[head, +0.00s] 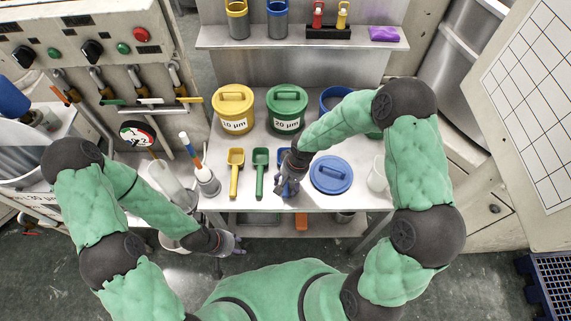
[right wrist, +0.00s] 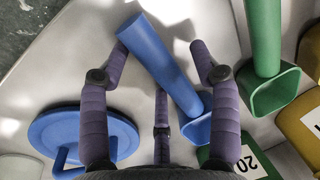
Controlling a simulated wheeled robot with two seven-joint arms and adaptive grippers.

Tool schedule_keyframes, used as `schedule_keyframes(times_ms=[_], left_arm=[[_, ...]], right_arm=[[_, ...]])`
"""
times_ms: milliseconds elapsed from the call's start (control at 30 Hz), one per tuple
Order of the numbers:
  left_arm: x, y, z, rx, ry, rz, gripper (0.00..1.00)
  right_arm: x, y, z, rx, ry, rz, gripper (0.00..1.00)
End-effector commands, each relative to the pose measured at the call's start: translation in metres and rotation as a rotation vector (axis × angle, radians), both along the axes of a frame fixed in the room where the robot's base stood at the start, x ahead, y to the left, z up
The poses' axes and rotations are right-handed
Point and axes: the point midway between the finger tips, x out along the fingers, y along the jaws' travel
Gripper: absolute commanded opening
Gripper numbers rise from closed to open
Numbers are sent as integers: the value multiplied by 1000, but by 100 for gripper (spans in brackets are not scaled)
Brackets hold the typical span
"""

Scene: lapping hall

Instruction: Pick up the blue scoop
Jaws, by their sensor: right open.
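The blue scoop (right wrist: 160,62) lies on the steel bench with its handle between the spread fingers of my right gripper (right wrist: 160,48) in the right wrist view. The fingers are open and not closed on it; whether any touches it I cannot tell. In the head view my right gripper (head: 288,187) covers most of the scoop, with a bit of blue (head: 284,156) showing. My left gripper (head: 232,247) is low, in front of the bench's front edge, empty, its fingers apart.
Green (head: 260,172) and yellow (head: 236,172) scoops lie left of the blue one. A blue lid (head: 331,174) lies close on its right. Yellow (head: 233,112) and green (head: 287,112) tubs stand behind. A white beaker (head: 377,174) stands at the right.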

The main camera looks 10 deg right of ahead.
Motion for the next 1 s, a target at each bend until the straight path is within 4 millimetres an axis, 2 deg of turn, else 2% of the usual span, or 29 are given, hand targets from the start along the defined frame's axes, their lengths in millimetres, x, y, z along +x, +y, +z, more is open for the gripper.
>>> schedule_keyframes(times_ms=[333,367,500,567,1000], left_arm=[[0,0,-1,0,0,0,40],[0,0,-1,0,0,0,40],[0,0,-1,0,0,0,40],[0,0,-1,0,0,0,40],[0,0,0,0,0,0,40]], right_arm=[[0,0,-1,0,0,0,63],[0,0,-1,0,0,0,57],[0,0,-1,0,0,0,18],[0,0,-1,0,0,0,1],[0,0,0,0,0,0,0]])
